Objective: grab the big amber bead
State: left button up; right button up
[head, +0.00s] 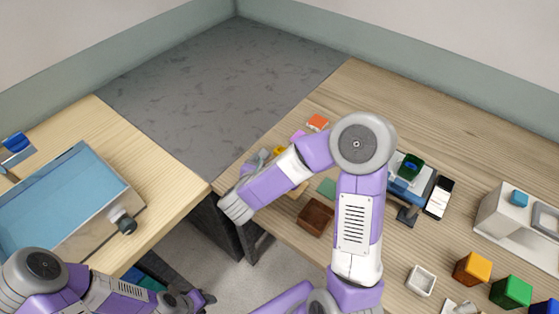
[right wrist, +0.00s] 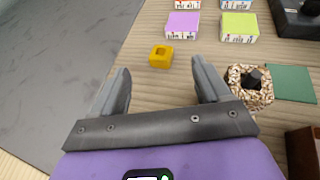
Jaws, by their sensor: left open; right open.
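A small amber-yellow block with a hole in its top, which looks like the amber bead (right wrist: 160,56), lies on the wooden table. In the head view the amber bead (head: 279,150) is partly hidden by my right arm. My right gripper (right wrist: 160,82) is open and empty, its fingers short of the bead, which lies ahead between their lines. In the head view my right gripper (head: 259,158) is near the table's left edge. My left gripper (head: 205,298) is open and empty at the bottom, away from the bead.
Beyond the bead lie a purple block (right wrist: 182,25) and a lime block (right wrist: 239,27). A pebbly square holder (right wrist: 248,88) and a green pad (right wrist: 291,83) are to the right. Orange (head: 472,268) and green (head: 512,291) cubes stand farther right. Floor lies left of the table edge.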

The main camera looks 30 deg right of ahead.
aim_at(282, 149)
jog(key=shift+w+d+f, duration=0.1)
jog(key=shift+w+f, duration=0.05)
jog(key=shift+f, duration=0.4)
jog(key=b+x, duration=0.1)
jog(key=x, duration=0.6)
jog(key=shift+d+f+b, duration=0.1)
jog(key=shift+f+b, duration=0.05)
jog(key=shift+b, duration=0.2)
jog(key=c, duration=1.2)
